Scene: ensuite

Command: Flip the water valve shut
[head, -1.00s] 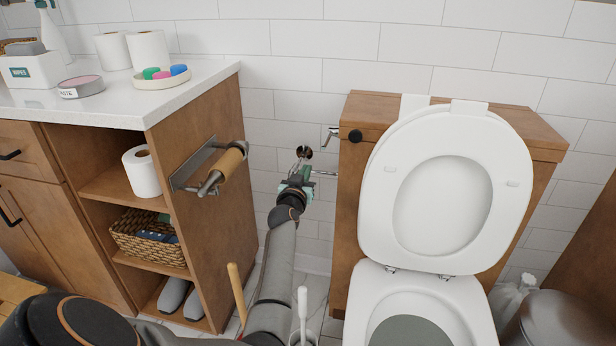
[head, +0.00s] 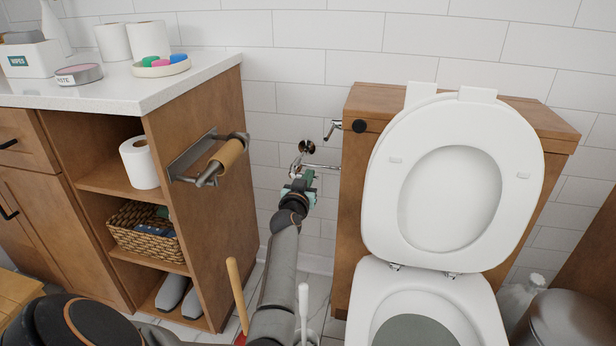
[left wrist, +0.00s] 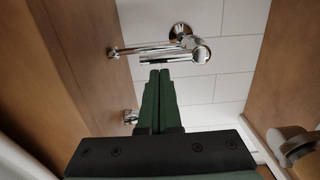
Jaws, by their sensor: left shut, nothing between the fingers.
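The chrome water valve (head: 297,163) is on the tiled wall between the wooden cabinet and the toilet's wooden casing. Its round wall plate (head: 306,147) is behind it, and a thin chrome pipe (head: 322,167) runs right toward the casing. My left gripper (head: 308,176) is shut and empty, just in front of and below the valve in the head view. In the left wrist view the closed green fingertips (left wrist: 160,73) point at the valve (left wrist: 200,52), with a small apparent gap. The position of the valve's handle is hard to tell. My right gripper is not in view.
A paper holder (head: 228,158) juts from the cabinet side, left of my arm. The flush lever (head: 334,127) is above right of the valve. The toilet (head: 452,185) has its lid raised at the right. A wooden stick (head: 237,290) and a white handle (head: 303,305) stand near my arm.

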